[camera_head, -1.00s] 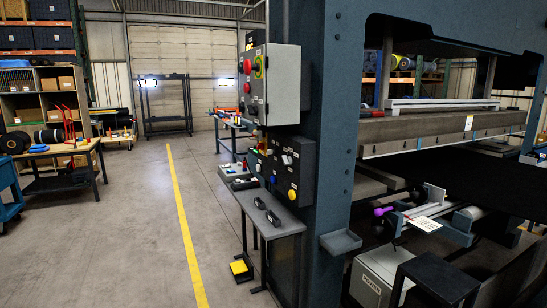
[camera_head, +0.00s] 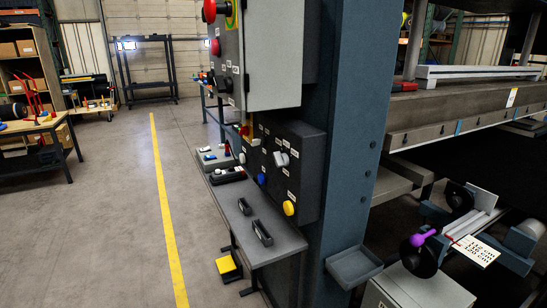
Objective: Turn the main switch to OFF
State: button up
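A light grey control box (camera_head: 268,58) is fixed to the blue press column (camera_head: 340,150). Its left face carries a red mushroom button (camera_head: 209,11) by a green-yellow surround, a smaller red knob (camera_head: 215,47) and a black knob (camera_head: 220,83). Below it is a dark panel (camera_head: 300,165) with a grey rotary handle (camera_head: 281,159), a blue button (camera_head: 262,179) and a yellow knob (camera_head: 289,208). The labels are too small to read, so I cannot tell which control is the main switch or its position. My gripper is not in view.
A small grey table (camera_head: 262,225) holding two black handles stands under the panel, with a yellow pedal (camera_head: 226,265) on the floor. A grey tray (camera_head: 354,266) juts from the column. The floor around the yellow line (camera_head: 164,210) is clear.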

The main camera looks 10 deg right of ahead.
aim_at(244, 131)
jog(key=i+j, duration=0.4)
jog(key=j, duration=0.15)
jog(key=i+j+z, duration=0.1)
jog(key=i+j, duration=0.35)
jog(key=j, duration=0.1)
